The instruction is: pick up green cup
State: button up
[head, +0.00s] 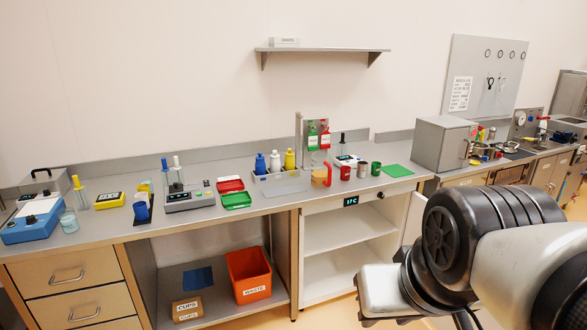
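The green cup (376,168) stands upright on the long grey counter, right of the middle of the head view. It is small here, and its near side is unobstructed. A grey cup (362,170) stands just left of it, and a red cup (345,172) left of that. A flat green mat or sheet (398,170) lies to its right. My arm fills the lower right of the view, in front of the counter and well apart from the cup. My gripper's fingers do not show.
A grey cabinet (443,143) stands right of the green mat. A caddy of bottles (279,183) is farther left. Below, an open shelf unit (345,230) has its door swung out, beside an orange waste bin (249,275).

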aim_at(376, 166)
jog(key=i+z, duration=0.3)
jog(key=i, duration=0.45)
jog(key=i+j+z, duration=0.15)
jog(key=i+z, duration=0.2)
jog(key=i, duration=0.4)
jog(key=i+l+u, duration=0.15)
jog(key=i, duration=0.3)
jog(key=i+l+u, duration=0.2)
jog(key=i, duration=0.25)
jog(key=i+l+u, duration=0.15)
jog(key=i, duration=0.3)
jog(key=i+l+u, duration=0.45)
jog(key=i+l, duration=0.05)
jog(key=l, duration=0.1)
